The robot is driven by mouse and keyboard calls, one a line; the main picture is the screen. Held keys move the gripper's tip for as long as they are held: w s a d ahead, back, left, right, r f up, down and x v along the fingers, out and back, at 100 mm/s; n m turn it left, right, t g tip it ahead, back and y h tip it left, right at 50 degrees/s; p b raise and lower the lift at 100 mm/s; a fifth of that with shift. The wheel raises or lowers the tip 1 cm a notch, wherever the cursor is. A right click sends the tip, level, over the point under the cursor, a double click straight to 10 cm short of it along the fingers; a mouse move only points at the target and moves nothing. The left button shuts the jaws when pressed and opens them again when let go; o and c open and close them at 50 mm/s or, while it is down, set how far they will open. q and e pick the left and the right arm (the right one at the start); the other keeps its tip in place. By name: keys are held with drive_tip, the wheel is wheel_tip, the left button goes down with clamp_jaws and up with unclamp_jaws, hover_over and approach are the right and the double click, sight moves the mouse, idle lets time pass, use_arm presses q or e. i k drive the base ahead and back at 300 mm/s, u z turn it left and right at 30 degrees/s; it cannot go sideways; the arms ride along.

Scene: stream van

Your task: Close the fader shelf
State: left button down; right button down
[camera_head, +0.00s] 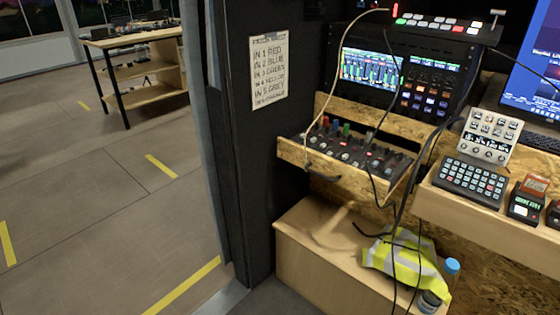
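The fader shelf (293,154) is a shallow wooden tray below the rack screen (370,70), right of the black wall. It sticks out from the rack toward me, so it stands open. A dark fader panel (350,152) with several coloured knobs lies in it. A dark curved handle (322,175) is on its front. Black and beige cables hang over the shelf and down past its right side. Neither of my grippers shows in this view.
A wooden bench (300,255) stands below the shelf, with a yellow hi-vis vest (405,262) and a blue-capped bottle (450,275). A wooden ledge (450,202) with control boxes juts out at right. Open floor (90,200) lies left of the black wall (255,150).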

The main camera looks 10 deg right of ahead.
sight(334, 169)
drive_tip(key=z, duration=0.35)
drive_tip(key=i, duration=1.05)
drive_tip(key=z, duration=0.8)
